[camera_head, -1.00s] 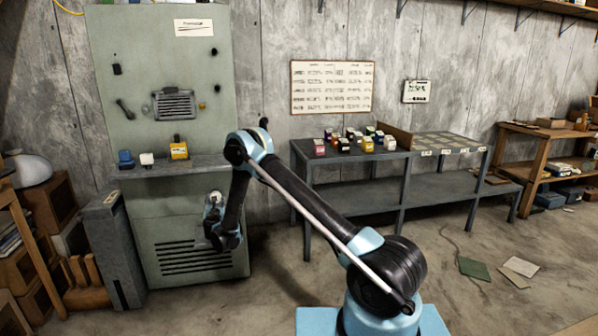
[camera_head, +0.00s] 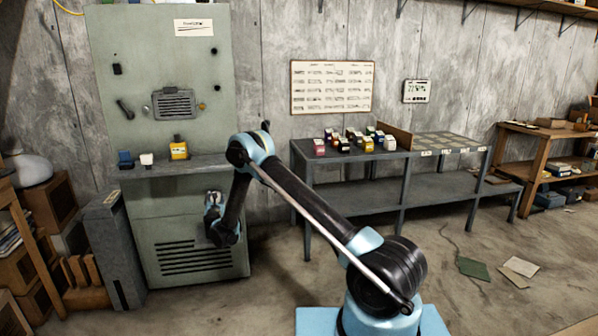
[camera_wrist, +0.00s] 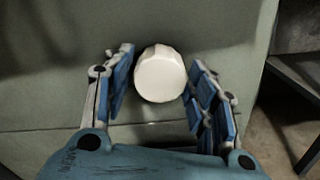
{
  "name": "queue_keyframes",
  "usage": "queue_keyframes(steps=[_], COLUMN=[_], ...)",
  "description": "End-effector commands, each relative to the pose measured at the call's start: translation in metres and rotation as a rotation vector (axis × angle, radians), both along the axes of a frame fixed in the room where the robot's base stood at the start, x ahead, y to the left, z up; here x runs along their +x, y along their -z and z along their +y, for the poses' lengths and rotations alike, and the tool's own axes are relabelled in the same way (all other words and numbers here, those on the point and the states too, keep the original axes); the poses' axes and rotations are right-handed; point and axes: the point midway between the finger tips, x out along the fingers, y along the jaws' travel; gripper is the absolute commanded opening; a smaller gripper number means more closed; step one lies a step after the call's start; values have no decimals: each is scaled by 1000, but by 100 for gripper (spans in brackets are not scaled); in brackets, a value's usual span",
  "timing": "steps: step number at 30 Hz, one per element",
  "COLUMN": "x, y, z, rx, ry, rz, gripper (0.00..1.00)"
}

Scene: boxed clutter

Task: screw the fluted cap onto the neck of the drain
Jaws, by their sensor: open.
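A white, round cap with a faintly faceted edge (camera_wrist: 160,74) shows in the wrist view, in front of the green cabinet's lower face. My gripper (camera_wrist: 161,88) is open, with one blue-padded finger on each side of the cap. A gap shows between the cap and each finger, clearer on the right. The drain's neck is not visible; the cap hides whatever is behind it. In the head view my gripper (camera_head: 212,200) is low at the cabinet front, below its shelf, and the cap cannot be made out there.
The green cabinet (camera_head: 120,75) has a grey shelf (camera_head: 205,163) above my gripper, with a yellow bottle (camera_head: 179,151) and small items on it. A grey table (camera_head: 385,154) stands to the right, bearing several small containers. A dark grey box (camera_head: 112,240) stands left of the cabinet.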

Motion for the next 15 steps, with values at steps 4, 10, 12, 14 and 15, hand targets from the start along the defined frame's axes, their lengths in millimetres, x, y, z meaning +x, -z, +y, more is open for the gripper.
queue_keyframes(steps=[4,10,12,14,15], x=[0,0,0,0,0], y=[0,0,0,0,0], z=[0,0,0,0,0], rx=[0,2,21,61,98], ry=[0,0,1,1,1], rz=[0,0,5,15,24], gripper=[27,22,22,22,22])
